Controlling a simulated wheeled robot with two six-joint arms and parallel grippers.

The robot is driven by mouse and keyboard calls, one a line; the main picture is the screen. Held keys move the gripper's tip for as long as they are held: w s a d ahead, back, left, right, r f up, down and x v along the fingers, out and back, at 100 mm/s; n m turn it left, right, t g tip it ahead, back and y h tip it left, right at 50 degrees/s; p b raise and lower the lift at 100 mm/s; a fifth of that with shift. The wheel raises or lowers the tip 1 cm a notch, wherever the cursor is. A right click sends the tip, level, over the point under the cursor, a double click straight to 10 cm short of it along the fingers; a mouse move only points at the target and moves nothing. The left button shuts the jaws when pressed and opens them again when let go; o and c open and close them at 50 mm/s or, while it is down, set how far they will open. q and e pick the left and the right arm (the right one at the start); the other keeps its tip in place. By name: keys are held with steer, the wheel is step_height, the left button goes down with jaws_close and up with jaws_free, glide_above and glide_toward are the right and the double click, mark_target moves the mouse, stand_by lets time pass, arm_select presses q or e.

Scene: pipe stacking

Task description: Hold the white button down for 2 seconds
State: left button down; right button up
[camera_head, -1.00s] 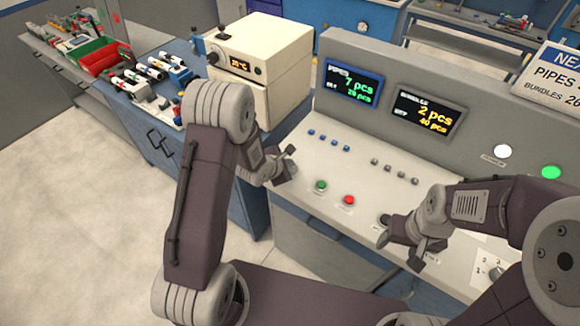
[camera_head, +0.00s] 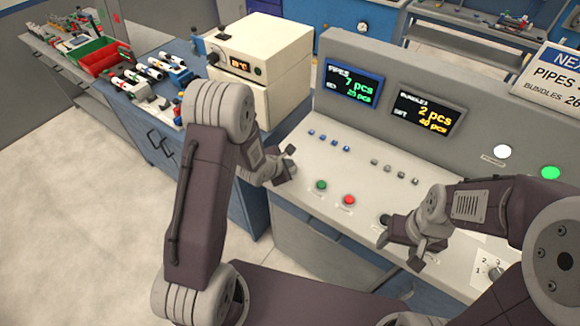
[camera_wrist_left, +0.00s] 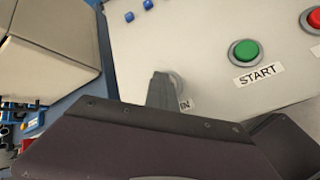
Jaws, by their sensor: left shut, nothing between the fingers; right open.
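A pale round button (camera_wrist_left: 179,84) shows in the left wrist view, partly hidden behind the fingers of my left gripper (camera_wrist_left: 160,82). The end of a label, "IN", shows below it. The shut, empty fingertips overlap the button in that view; I cannot tell whether they press it down. In the head view my left gripper (camera_head: 289,163) is at the left end of the sloped control panel (camera_head: 338,172), and the button is hidden there.
A green START button (camera_wrist_left: 245,51) and a red button (camera_head: 348,200) lie to the right of my left gripper. Several small blue buttons (camera_head: 334,142) are behind it. White (camera_head: 502,151) and green (camera_head: 550,172) round lamps sit on the upright panel. A cream box (camera_head: 262,55) stands at the left.

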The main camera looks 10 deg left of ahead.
arm_select(q)
steer(key=shift+r+p, duration=0.75)
step_height(320, 180, up, 5)
steer(key=p, duration=0.5)
steer(key=shift+r, duration=0.1)
stand_by(0.4)
